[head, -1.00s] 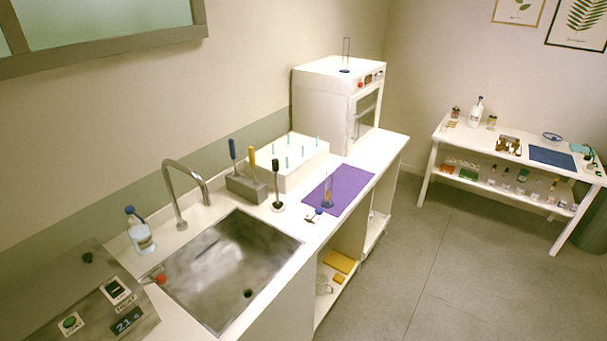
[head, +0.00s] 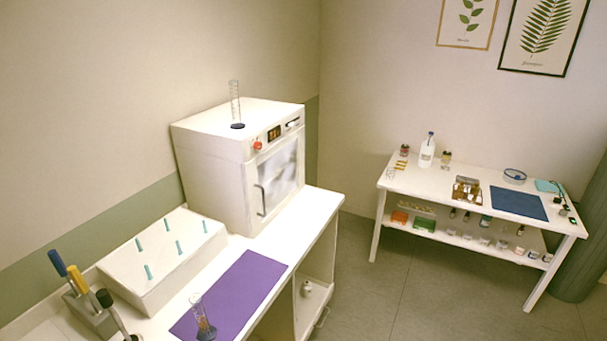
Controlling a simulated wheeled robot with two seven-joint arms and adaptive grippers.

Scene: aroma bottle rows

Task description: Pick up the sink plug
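I cannot make out a sink plug in the head view, and the sink itself is outside the picture. Small dark items (head: 563,207) lie at the right end of the far white table (head: 420,182), too small to identify. Neither of my grippers shows in the head view.
A white counter (head: 318,207) runs along the left wall with a white oven (head: 225,165), a peg rack (head: 150,262), a brush holder (head: 95,310), a purple mat (head: 240,290) and a glass cylinder (head: 203,320). Grey floor (head: 390,285) lies clear between counter and table.

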